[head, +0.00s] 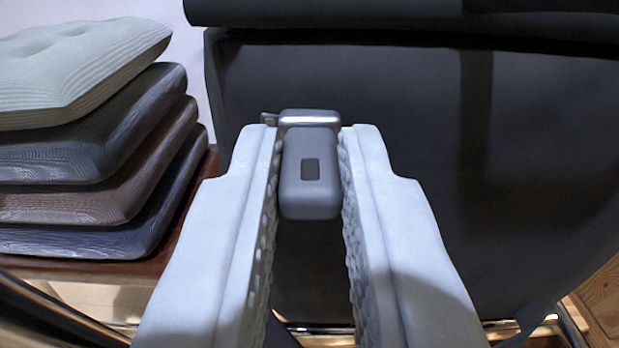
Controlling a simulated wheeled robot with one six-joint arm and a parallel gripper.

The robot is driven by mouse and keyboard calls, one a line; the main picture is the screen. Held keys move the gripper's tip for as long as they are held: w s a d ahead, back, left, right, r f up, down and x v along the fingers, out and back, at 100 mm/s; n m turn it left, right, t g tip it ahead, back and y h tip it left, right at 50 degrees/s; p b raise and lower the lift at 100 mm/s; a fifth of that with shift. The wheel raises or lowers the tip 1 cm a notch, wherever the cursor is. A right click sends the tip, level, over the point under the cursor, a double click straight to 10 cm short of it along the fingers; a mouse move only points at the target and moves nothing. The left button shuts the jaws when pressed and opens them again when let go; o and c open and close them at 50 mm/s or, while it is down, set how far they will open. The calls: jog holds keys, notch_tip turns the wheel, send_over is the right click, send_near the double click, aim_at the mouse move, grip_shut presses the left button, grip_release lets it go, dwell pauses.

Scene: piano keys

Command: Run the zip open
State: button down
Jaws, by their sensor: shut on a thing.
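A grey zip pull (310,185) with a small dark slot hangs from a shiny metal slider (310,120) in the middle of the head view. My gripper (311,160) has its two pale fingers on either side of the pull and is shut on it near the fingertips. Behind it is a large dark bag or cover (400,110) with a thick dark roll (350,12) along its top. The zip's teeth and track are hidden or too dark to make out.
A stack of cushions, with a pale one (75,70) on top and darker ones (95,190) below, stands at the left on a reddish-brown wooden surface (190,225). Dark bars with shiny trim (50,305) cross the lower left. Wooden flooring (600,295) shows at the lower right.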

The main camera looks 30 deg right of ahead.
jog(key=shift+w+a+r, duration=0.1)
jog(key=shift+a, duration=0.05)
jog(key=c, duration=1.4)
grip_release()
jog(key=shift+w+a, duration=0.1)
jog(key=shift+a, duration=0.05)
jog(key=v, duration=1.7)
jog(key=shift+a, duration=0.1)
